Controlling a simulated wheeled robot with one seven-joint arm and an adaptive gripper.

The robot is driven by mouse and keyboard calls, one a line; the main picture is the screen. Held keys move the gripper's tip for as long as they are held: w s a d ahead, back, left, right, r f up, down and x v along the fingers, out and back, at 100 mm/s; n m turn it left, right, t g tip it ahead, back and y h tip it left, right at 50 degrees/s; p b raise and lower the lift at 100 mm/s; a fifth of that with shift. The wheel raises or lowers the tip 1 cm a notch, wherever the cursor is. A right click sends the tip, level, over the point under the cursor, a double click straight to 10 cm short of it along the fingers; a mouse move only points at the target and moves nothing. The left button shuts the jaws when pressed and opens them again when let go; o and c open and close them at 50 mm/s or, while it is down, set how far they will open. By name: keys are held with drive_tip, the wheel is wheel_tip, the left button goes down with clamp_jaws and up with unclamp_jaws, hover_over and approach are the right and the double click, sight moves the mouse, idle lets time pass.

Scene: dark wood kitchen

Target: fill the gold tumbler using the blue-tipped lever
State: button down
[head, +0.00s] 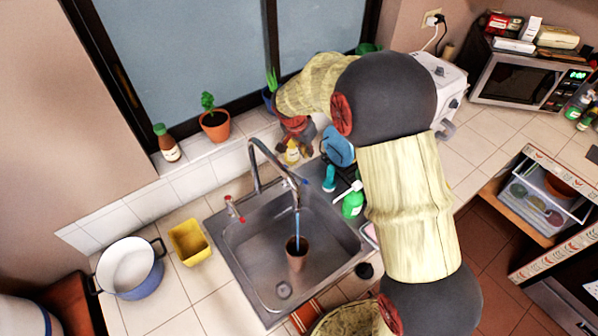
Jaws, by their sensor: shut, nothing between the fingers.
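The gold tumbler (297,262) looks brown-gold and stands upright in the sink basin under the faucet spout (272,158). A thin blue stream of water (297,224) runs down from the spout into its mouth. The water level inside cannot be made out. A small blue tip (305,181), which appears to be the blue-tipped lever's, shows beside the spout's end; the rest of that lever is hard to make out. My gripper (296,150) is shut and empty behind the sink, above and behind the blue tip, apart from the tumbler. My arm hides part of the counter to the right.
A red-tipped lever (229,200) stands left of the spout. A yellow container (189,242) and a pot (130,268) sit left of the sink (232,262). A green bottle (353,203) and a blue item (338,147) stand close right of the gripper. Potted plants line the sill.

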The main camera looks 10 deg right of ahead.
sight(303, 178)
wheel_tip(303, 178, down, 10)
drive_tip(key=m, duration=0.1)
drive_tip(key=shift+s+a+r+p, duration=0.15)
drive_tip(key=shift+a+r+p, duration=0.1)
drive_tip(key=shift+p, duration=0.05)
idle(0.4)
drive_tip(key=shift+s, duration=0.1)
drive_tip(key=shift+a+f+b, duration=0.1)
drive_tip(key=shift+b, duration=0.3)
drive_tip(key=b, duration=0.2)
drive_tip(key=s+a+b, duration=0.1)
drive_tip(key=b, duration=0.1)
drive_tip(key=shift+s+a, duration=0.2)
drive_tip(key=shift+s, duration=0.1)
